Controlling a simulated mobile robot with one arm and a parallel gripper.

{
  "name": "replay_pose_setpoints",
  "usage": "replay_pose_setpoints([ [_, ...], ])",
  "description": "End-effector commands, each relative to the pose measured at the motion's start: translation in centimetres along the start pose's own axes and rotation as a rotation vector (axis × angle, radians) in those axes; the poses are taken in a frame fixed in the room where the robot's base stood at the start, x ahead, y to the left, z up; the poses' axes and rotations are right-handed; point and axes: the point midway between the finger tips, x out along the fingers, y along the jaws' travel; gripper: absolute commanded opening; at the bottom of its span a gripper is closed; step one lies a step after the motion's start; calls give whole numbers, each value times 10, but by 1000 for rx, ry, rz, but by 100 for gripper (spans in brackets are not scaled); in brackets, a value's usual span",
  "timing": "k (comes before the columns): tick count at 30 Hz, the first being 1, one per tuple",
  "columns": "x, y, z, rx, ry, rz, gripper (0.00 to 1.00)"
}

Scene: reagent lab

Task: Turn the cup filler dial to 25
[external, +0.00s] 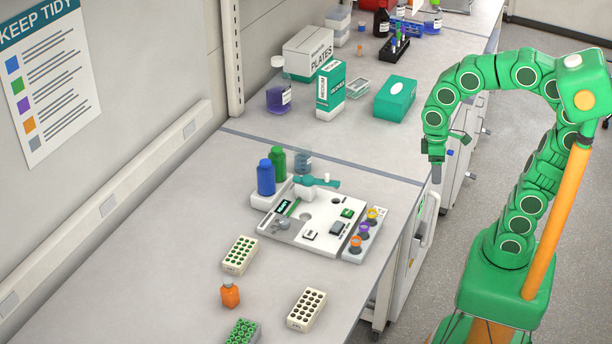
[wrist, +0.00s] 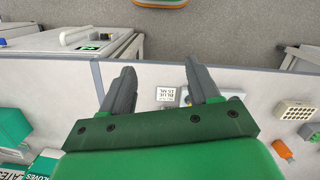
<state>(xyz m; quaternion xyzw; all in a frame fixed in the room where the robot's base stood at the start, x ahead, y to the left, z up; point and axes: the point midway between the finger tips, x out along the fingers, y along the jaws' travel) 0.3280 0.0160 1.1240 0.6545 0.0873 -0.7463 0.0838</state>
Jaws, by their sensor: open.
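The cup filler is a white board (external: 265,234) on the near bench, with a blue bottle (external: 266,178) and a green bottle (external: 278,162) at its back and a teal arm (external: 318,183) across it. A grey round knob (external: 283,224) at its left front looks like the dial; its marks are too small to read. My gripper (external: 436,175) is open and empty, pointing down to the right of the board, well apart from it. In the wrist view my gripper (wrist: 163,82) shows two spread fingers. A small label (wrist: 165,95) between them seems to read "BLUE 25 ML". The gripper hides most of the board there.
Coloured small cups (external: 364,228) stand on a strip at the board's right. Racks (external: 239,255) (external: 307,310) and an orange bottle (external: 230,294) sit in front. A teal box (external: 395,98) and a gloves box (external: 331,88) stand behind. The bench left of the board is clear.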

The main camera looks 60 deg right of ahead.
Motion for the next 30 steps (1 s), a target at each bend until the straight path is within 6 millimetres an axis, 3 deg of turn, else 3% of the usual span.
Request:
replay_pose_setpoints([
  [12, -25, -3, -108, -241, 28, 23, 61],
  [30, -28, -35, -259, -604, 58, 53, 61],
])
